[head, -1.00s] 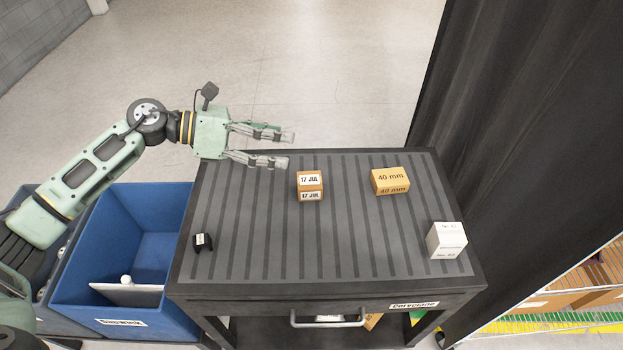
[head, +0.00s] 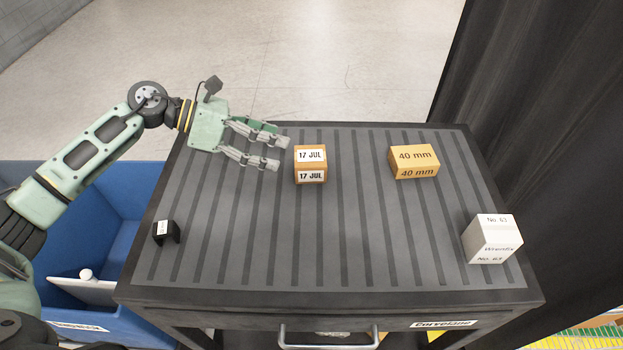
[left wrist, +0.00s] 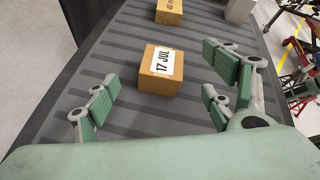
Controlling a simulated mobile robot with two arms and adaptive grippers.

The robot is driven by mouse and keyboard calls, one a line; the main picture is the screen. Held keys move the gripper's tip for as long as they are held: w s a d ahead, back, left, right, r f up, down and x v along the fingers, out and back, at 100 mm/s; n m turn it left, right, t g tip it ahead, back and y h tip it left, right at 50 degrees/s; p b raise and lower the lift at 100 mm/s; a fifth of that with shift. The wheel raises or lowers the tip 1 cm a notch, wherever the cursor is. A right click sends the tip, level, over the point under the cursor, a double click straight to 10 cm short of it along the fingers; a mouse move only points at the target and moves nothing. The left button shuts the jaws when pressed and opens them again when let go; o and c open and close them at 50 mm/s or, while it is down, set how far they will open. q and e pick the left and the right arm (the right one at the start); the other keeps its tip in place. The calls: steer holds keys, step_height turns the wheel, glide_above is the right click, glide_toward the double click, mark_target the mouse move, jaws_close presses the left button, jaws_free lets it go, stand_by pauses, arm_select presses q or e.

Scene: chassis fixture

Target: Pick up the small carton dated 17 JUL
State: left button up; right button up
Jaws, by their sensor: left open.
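The small carton dated 17 JUL (head: 310,166) is a brown box with white date labels on its top and front. It stands on the ridged grey top of the cart (head: 330,235). My left gripper (head: 281,154) is open and empty, just left of the carton and apart from it. In the left wrist view the carton (left wrist: 161,70) lies ahead of the spread fingers (left wrist: 165,90), roughly centred between them and beyond their tips. My right gripper is not in view.
A yellow-brown 40 mm box (head: 414,162) stands to the right of the carton. A white No. 63 box (head: 491,239) is near the right edge and a small black bracket-shaped item (head: 166,232) near the left. A blue bin (head: 100,215) is left of the cart; a dark curtain (head: 560,120) hangs at right.

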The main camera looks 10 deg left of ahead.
mark_target(300, 156)
arm_select(q)
step_height(300, 156, down, 3)
steer(key=shift+b, duration=0.7)
steer(key=p+x, duration=0.2)
steer(key=x, duration=0.4)
steer(key=shift+d+f+p, duration=0.1)
steer(key=shift+d+p, duration=0.25)
steer(key=shift+p, duration=0.05)
steer(key=shift+w+d+f, duration=0.15)
steer(key=shift+d+f, duration=0.25)
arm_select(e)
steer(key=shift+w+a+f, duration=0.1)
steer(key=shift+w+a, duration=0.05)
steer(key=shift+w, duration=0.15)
arm_select(q)
steer(key=shift+c, duration=0.5)
